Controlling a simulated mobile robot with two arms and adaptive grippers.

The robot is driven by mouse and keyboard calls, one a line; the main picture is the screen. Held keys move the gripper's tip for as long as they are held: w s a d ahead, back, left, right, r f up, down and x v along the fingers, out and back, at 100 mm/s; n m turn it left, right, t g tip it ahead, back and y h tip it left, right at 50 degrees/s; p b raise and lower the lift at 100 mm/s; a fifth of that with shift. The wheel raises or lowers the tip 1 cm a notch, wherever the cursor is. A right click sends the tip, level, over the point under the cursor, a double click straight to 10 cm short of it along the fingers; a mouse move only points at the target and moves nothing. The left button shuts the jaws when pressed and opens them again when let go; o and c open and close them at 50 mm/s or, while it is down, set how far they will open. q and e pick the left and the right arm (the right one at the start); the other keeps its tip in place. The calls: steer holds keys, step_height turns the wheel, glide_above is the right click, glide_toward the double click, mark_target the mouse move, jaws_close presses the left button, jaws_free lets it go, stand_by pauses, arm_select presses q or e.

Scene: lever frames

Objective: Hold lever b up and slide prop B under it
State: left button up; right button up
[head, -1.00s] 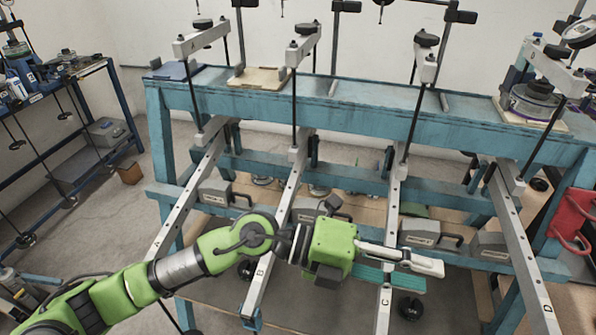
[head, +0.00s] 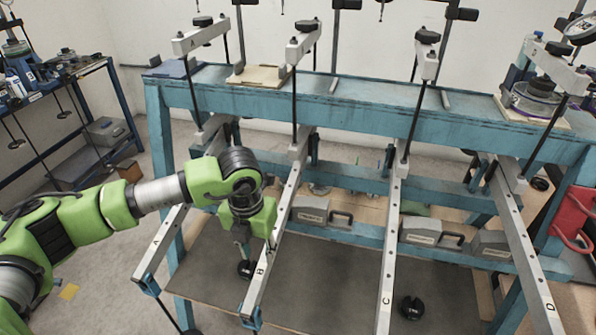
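Lever B (head: 271,267) is a long grey bar with holes, marked B, sloping from the blue frame towards me, with a blue bracket (head: 251,317) at its near end. My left gripper (head: 243,248) points down beside lever B, on its left, between levers A and B. Its green body overlaps the lever in the head view. Its fingers are small and partly hidden, so I cannot tell whether they are open, shut, or touching the lever. I cannot pick out prop B with certainty. My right gripper is not in view.
Lever A (head: 163,239) is left of my gripper; levers C (head: 389,268) and D (head: 530,270) are to the right. Black round weights (head: 246,270) (head: 411,307) are low down. Grey handled blocks (head: 311,210) sit behind the levers. The blue frame (head: 350,95) spans the back.

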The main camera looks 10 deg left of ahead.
mark_target(262, 267)
arm_select(q)
steer(key=f+b, duration=0.4)
steer(key=f, duration=0.1)
steer(key=f+b, duration=0.2)
steer(key=f, duration=0.1)
steer(key=shift+w+d+f, duration=0.1)
steer(key=shift+w+f, duration=0.15)
steer(key=shift+w, duration=0.15)
steer(key=shift+r, duration=0.1)
